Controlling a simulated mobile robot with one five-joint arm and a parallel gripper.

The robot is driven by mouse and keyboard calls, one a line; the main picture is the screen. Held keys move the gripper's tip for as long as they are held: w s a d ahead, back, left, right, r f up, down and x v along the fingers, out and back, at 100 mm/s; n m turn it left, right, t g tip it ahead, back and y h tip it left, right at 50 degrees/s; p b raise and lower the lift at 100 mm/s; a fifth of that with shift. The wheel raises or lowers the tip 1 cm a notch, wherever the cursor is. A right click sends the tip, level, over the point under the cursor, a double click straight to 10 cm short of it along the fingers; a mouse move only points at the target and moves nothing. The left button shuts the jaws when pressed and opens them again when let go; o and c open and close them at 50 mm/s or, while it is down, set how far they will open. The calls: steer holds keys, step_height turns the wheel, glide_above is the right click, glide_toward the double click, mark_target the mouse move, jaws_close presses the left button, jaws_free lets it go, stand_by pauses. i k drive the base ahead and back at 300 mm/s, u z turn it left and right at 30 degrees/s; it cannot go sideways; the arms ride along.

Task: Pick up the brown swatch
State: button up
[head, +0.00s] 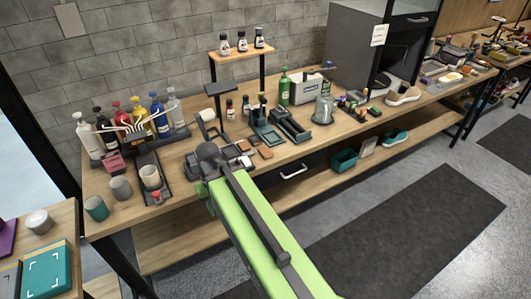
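Several small flat swatches lie near the front edge of the wooden workbench (215,136), just right of my arm's end. A brown swatch (265,153) is the rightmost of them. An orange-tan piece (243,146) and a pale pink piece (246,162) lie closer to my arm. My green arm reaches up from the bottom of the picture, and my gripper (203,160) is over the bench's front edge, left of the swatches and apart from the brown one. Its fingers are dark and small here, so I cannot tell whether they are open or shut.
Pump bottles (135,118) in a rack and several cups (121,188) stand at the left. A raised shelf (240,52) stands behind.

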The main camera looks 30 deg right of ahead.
mark_target(264, 152)
steer(key=u, duration=3.85)
steer(key=i, duration=0.1)
steer(key=z, duration=1.25)
steer(key=k, duration=1.6)
steer(key=z, duration=0.9)
steer(key=i, duration=1)
